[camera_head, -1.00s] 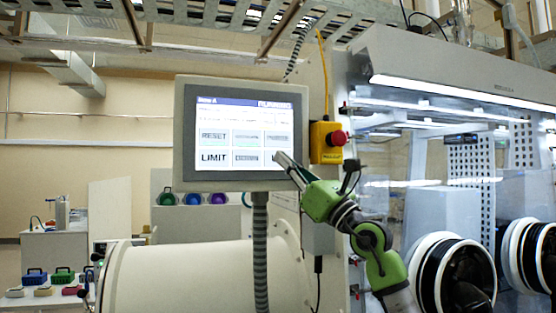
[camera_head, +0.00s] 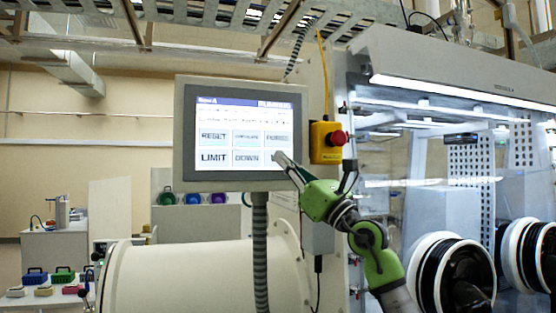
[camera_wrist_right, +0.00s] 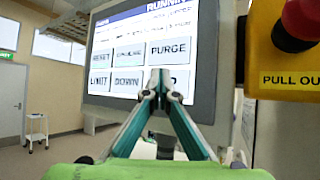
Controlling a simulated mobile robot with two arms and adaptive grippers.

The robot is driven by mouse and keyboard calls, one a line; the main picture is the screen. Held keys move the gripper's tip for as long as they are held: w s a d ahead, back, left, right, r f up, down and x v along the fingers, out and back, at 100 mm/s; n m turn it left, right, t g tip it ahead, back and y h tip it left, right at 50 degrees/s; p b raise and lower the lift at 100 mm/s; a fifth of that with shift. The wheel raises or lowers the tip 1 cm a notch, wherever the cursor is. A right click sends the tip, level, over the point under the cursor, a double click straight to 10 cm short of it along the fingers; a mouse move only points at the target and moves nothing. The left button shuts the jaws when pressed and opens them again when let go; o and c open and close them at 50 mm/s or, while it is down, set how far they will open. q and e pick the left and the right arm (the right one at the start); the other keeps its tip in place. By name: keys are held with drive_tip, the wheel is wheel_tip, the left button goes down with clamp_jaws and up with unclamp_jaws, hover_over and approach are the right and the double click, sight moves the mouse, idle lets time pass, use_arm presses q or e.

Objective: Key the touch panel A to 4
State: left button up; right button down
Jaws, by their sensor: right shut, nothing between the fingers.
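Touch panel A (camera_head: 238,109) is a grey-framed screen on a post, with a blue header bar. Its buttons show in two rows: RESET, a middle one and PURGE above, LIMIT, DOWN and a covered one below. It also shows in the right wrist view (camera_wrist_right: 130,31), where the header reads RUNNING. The set value is too small to read. My right gripper (camera_head: 277,155) is shut and empty at the panel's lower right. In the wrist view its fingertips (camera_wrist_right: 160,78) overlap the gap between DOWN and the partly hidden lower-right button. I cannot tell whether they touch the screen. My left gripper is not in view.
A yellow box with a red stop button (camera_head: 338,138) is close right of the panel. The glovebox window and glove ports (camera_head: 455,275) are further right. A large white cylinder (camera_head: 205,278) lies below the panel. Free air lies left of the panel.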

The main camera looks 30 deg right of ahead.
drive_tip(key=shift+s+a, duration=0.2)
drive_tip(key=shift+s, duration=0.6)
drive_tip(key=s, duration=0.2)
drive_tip(key=s+a, duration=0.1)
drive_tip(key=s, duration=0.1)
drive_tip(key=shift+s+b, duration=0.4)
idle(0.7)
